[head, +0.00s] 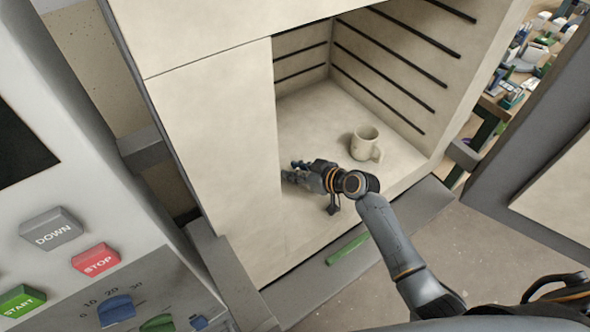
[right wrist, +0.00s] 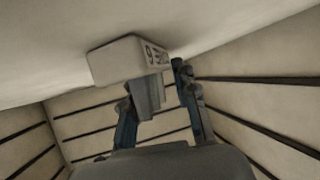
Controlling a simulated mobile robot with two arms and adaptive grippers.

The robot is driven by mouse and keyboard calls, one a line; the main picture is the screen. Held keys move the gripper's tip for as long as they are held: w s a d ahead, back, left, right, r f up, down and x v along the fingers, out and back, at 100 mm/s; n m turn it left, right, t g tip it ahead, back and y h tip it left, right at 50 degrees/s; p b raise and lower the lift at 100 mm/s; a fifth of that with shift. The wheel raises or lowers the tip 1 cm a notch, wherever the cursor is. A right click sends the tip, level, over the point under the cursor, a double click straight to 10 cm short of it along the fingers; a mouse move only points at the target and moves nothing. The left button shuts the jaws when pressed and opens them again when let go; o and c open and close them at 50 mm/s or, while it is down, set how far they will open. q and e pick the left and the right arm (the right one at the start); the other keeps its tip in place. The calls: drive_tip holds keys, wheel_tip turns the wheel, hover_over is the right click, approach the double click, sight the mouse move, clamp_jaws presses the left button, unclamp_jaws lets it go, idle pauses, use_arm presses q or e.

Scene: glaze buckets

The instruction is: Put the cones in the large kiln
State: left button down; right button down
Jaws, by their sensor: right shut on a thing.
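The large kiln (head: 210,110) stands open, with a pale chamber and dark grooves along its walls. My right gripper (head: 292,175) is inside, low over the chamber floor (head: 312,125) near the front left wall. In the right wrist view, my right gripper (right wrist: 158,112) is shut on a cone piece (right wrist: 132,58), a pale block with dark lettering that looks like "CONE 6" upside down. A grey part (right wrist: 150,95) sits between the fingers. I cannot tell whether the block touches the kiln floor. The head view does not show the cone clearly. My left gripper is out of view.
A green strip (head: 347,249) lies along the front sill. A control panel (head: 75,235) is at left, an open door (head: 545,160) at right, and a cluttered bench (head: 525,60) beyond.

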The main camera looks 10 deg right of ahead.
drive_tip(key=c, duration=1)
unclamp_jaws()
drive_tip(key=v, duration=1.2)
